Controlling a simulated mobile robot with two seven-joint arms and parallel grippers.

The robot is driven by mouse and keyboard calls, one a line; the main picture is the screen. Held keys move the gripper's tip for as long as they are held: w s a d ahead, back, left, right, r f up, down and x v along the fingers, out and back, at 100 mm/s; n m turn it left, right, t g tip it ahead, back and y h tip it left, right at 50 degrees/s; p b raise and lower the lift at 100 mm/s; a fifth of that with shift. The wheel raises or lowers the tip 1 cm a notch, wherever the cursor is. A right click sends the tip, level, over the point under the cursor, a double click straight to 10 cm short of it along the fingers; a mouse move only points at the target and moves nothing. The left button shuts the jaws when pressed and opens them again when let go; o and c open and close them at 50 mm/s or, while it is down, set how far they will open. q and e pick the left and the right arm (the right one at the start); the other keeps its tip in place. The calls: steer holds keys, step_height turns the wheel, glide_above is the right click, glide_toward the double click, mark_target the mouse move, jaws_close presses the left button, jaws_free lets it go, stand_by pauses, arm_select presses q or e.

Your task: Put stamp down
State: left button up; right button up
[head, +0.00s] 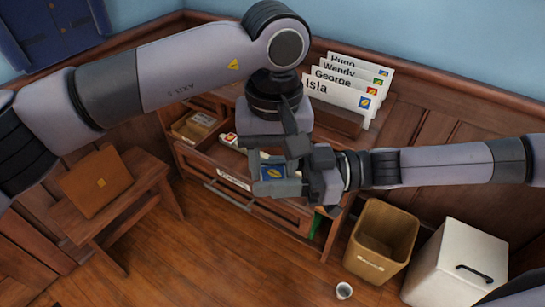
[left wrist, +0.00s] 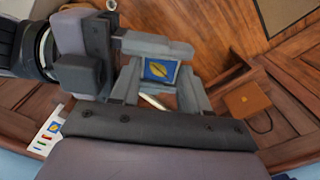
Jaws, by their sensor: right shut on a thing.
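The stamp (head: 272,174) is a small blue piece with a yellow leaf-like mark. My right gripper (head: 285,177) is shut on it, in the air above the desk drawer's front. The stamp also shows in the left wrist view (left wrist: 160,72), framed by grey fingers. My left gripper (head: 284,148) reaches down close to the right one. In the left wrist view its fingers (left wrist: 160,92) stand apart, either side of the stamp. I cannot tell whether they touch it. The open drawer (head: 235,183) has a label on its front; the arms hide part of its inside.
Envelopes (head: 336,93) named Isla, George, Wendy and Hugo stand in a rack at the back. A tan bin (head: 378,243) and a white bin (head: 455,270) stand at right. A brown case (head: 97,183) lies on a bench.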

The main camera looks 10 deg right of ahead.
arm_select(q)
steer(key=c, duration=0.4)
steer(key=shift+c, duration=0.3)
arm_select(e)
steer(key=o, duration=1.1)
